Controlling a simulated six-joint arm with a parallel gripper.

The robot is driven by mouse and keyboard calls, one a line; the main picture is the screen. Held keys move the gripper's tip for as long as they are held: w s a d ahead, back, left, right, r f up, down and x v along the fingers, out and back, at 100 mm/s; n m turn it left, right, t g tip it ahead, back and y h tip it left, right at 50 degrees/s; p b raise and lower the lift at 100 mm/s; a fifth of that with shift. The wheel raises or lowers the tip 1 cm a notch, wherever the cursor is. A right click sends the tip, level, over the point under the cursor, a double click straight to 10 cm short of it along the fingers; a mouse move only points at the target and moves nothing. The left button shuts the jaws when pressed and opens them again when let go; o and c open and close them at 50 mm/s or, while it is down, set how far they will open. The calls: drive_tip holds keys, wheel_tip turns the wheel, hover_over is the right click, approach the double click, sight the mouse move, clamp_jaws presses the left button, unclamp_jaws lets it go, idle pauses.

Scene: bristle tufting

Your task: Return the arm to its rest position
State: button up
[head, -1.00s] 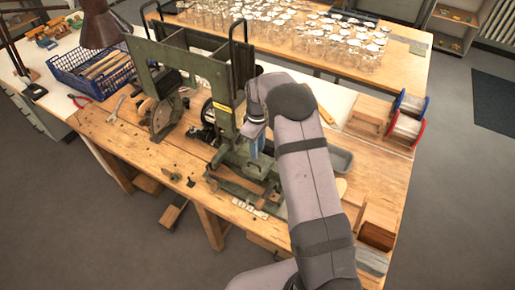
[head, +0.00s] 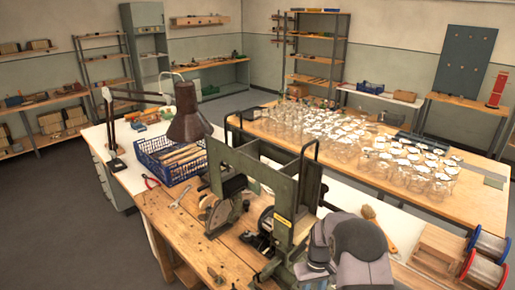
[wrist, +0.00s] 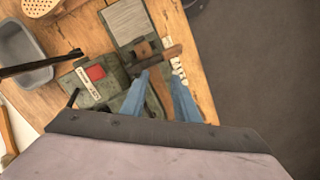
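My arm shows at the lower right of the head view, its grey-sleeved link beside the green tufting machine (head: 305,200). My gripper is below the frame or hidden there. In the wrist view my gripper (wrist: 160,80) has two blue fingers spread apart. The fingers point towards the machine's green base (wrist: 112,103), with a red patch and white label. A brown wooden bar shows between and beyond the fingers, and I see no finger closed on it. A small wooden block (wrist: 143,49) and a grey plate lie past the fingertips.
A grey tray (wrist: 22,60) is at the wrist view's left. A blue crate (head: 153,162) of wooden pieces, a brown lamp (head: 190,122) and red pliers (head: 151,183) stand left of the machine. Wire spools (head: 482,268) are at right. Many glass jars (head: 370,150) cover the rear table.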

drive_tip(key=s+a+r+m+b, duration=0.1)
drive_tip(key=s+r+b, duration=0.1)
drive_tip(key=s, duration=0.5)
drive_tip(key=s+r+t+b, duration=0.1)
drive_tip(key=s+b, duration=0.3)
drive_tip(key=s, duration=0.4)
drive_tip(key=s+a+r+m+b, duration=0.1)
drive_tip(key=s+r+b, duration=0.2)
drive_tip(key=s, duration=0.5)
drive_tip(key=shift+a+m, duration=0.3)
drive_tip(key=shift+a, duration=0.05)
